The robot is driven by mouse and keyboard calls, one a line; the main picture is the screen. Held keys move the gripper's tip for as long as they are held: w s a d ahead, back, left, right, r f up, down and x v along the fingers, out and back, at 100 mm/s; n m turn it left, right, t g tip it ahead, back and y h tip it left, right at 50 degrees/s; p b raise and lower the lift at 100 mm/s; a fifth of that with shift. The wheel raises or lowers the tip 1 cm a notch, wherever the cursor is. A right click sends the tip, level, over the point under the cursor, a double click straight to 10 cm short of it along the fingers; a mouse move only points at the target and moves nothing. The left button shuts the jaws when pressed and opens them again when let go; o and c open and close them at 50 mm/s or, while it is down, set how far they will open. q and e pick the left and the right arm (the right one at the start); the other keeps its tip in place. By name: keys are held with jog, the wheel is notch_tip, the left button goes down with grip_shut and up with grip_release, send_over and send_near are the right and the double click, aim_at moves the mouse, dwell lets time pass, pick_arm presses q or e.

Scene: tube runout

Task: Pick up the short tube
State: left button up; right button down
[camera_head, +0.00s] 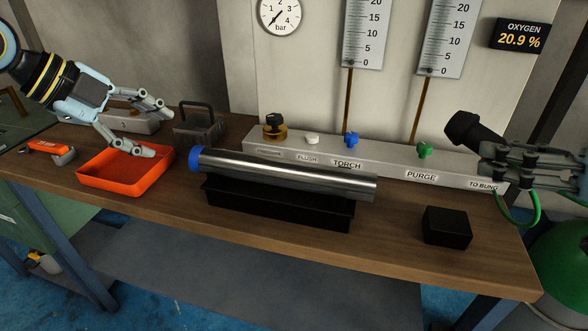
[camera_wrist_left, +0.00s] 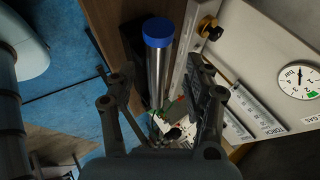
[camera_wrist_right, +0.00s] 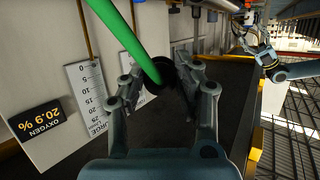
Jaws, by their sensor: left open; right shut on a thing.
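One steel tube (camera_head: 285,174) with a blue cap (camera_head: 195,158) on its left end lies in a long black cradle (camera_head: 280,207). I see no second steel tube, so I cannot tell whether this is the short one. It also shows between the fingers in the left wrist view (camera_wrist_left: 157,75), beyond them. My left gripper (camera_head: 160,131) is open and empty above the orange tray, left of the tube's blue end. My right gripper (camera_head: 487,163) is shut on a black round plug (camera_head: 474,130) with a green hose; the right wrist view shows this hose (camera_wrist_right: 125,35) too.
The orange tray (camera_head: 95,184) looks empty. A black block (camera_head: 447,227) stands right of the cradle near the front edge. Behind runs a grey valve rail (camera_head: 385,168) with knobs. A dark handled block (camera_head: 199,125) stands behind the tray. Bare wooden bench (camera_head: 390,235) lies between cradle and block.

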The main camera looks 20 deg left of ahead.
aim_at(195, 154)
pick_arm(q)
jog(key=x, duration=1.1)
jog(key=shift+d+f, duration=0.1)
jog(key=shift+f, duration=0.05)
jog(key=shift+c, duration=0.3)
grip_shut()
